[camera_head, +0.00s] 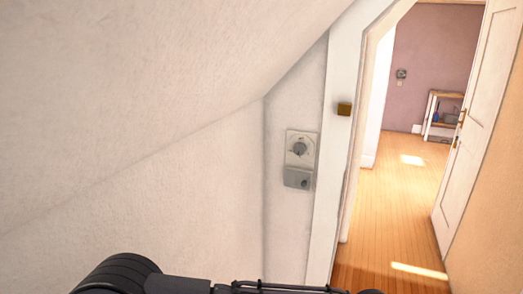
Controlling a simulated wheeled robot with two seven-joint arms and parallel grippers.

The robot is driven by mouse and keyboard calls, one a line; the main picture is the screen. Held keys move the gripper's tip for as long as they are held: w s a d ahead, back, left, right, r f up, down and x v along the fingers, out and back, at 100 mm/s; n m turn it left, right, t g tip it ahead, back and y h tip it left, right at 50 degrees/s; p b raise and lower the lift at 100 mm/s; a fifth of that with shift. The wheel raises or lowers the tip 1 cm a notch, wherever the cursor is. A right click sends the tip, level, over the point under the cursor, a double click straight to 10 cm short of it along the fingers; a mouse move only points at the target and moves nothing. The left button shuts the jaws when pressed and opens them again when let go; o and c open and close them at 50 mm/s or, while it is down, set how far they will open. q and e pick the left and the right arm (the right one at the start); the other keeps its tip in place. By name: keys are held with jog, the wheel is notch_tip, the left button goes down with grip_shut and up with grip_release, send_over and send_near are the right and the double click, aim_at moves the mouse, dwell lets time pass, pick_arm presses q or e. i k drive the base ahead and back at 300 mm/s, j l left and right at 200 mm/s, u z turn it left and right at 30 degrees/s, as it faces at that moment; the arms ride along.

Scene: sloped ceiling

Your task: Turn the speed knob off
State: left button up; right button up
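The speed knob (299,149) is a round grey dial on a pale wall plate (291,138). The plate is fixed to the narrow wall strip left of the door frame. The marks around the dial are too small to read. A grey box (298,179) with a small dark round part sits directly below the plate. Dark parts of my own arm show along the bottom edge, below and apart from the knob. Neither gripper's fingertips can be seen.
A sloped white ceiling and wall fill the left. The white door (478,125) is open onto a wooden floor (400,210) and a far shelf (443,117).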

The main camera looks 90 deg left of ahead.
aim_at(299, 149)
jog(key=u, duration=2.6)
jog(key=i+l, duration=0.75)
jog(key=l, duration=0.2)
